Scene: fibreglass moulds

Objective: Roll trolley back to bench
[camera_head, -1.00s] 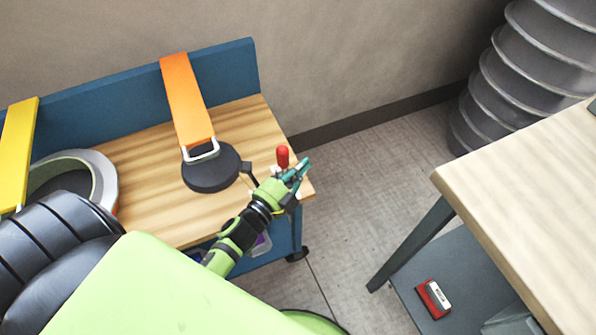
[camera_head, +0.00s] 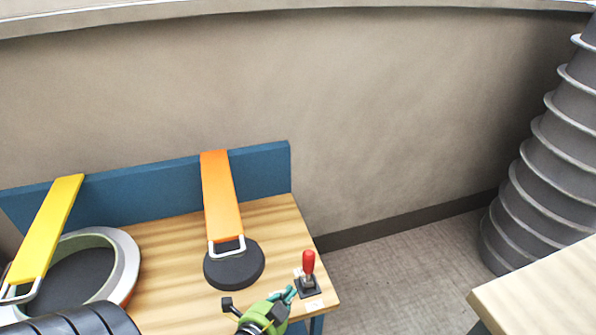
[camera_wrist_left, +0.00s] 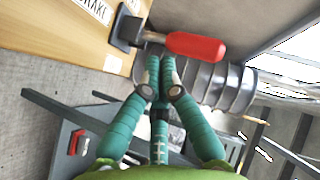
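The trolley (camera_head: 178,265) has a wooden top and a blue back panel, and stands by the wall at the left. A brake lever with a red handle (camera_head: 308,262) stands up on a dark base at its front right corner. In the left wrist view the red handle (camera_wrist_left: 195,47) lies across the top, beside a label reading "BRAKE". My left gripper (camera_head: 289,295) is just left of and below the lever. Its teal fingertips (camera_wrist_left: 160,58) are close together, just below the lever, with nothing seen between them. The bench (camera_head: 550,290) is at the lower right. My right gripper is out of view.
On the trolley are a ring-shaped mould (camera_head: 125,262) with a yellow strap (camera_head: 48,230), and a dark round disc (camera_head: 235,268) under an orange strap (camera_head: 221,195). A tall ribbed grey column (camera_head: 545,190) stands at the right. Open floor (camera_head: 400,270) lies between trolley and bench.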

